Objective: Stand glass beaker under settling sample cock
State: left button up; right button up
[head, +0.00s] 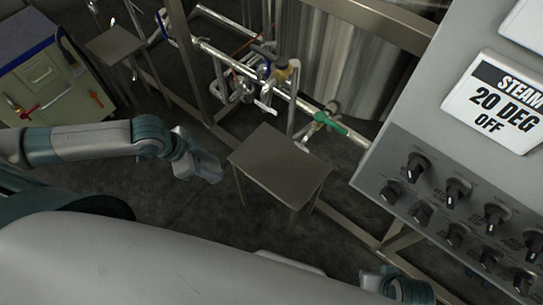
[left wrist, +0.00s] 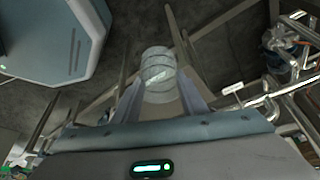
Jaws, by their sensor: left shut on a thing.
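My left gripper (head: 207,167) is left of a small metal stand table (head: 281,160) in the head view, apart from its top in the picture. In the left wrist view its fingers (left wrist: 158,98) are shut on a clear glass beaker (left wrist: 158,68) with dark ring lines. The beaker cannot be made out in the head view. Pipework above and behind the stand table carries a cock with a green handle (head: 330,123) and another valve with a yellowish body (head: 287,71). I cannot tell which is the settling sample cock. My right gripper's fingers do not show.
A second small metal table (head: 115,45) stands at the back left, near a cabinet (head: 45,90) with a red-handled item on it. A control panel (head: 455,170) with several knobs fills the right. A steel tank (head: 345,60) stands behind the pipes. The stand table's top looks bare.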

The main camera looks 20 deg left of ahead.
pick_arm(q)
jog(key=w+d, duration=0.3)
jog(key=d, duration=0.1)
jog(key=w+d, duration=0.7)
jog(key=d, duration=0.1)
jog(key=shift+w+d, duration=0.35)
jog(key=shift+d, duration=0.05)
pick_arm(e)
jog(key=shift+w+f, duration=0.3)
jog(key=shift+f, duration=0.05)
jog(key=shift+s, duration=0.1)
pick_arm(q)
jog(key=shift+f, duration=1.75)
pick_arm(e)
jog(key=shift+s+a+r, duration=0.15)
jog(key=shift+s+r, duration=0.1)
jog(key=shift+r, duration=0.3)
pick_arm(q)
jog(key=o, duration=1)
jog(key=shift+f, duration=0.1)
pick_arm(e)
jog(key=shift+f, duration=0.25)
pick_arm(q)
jog(key=shift+o, duration=0.2)
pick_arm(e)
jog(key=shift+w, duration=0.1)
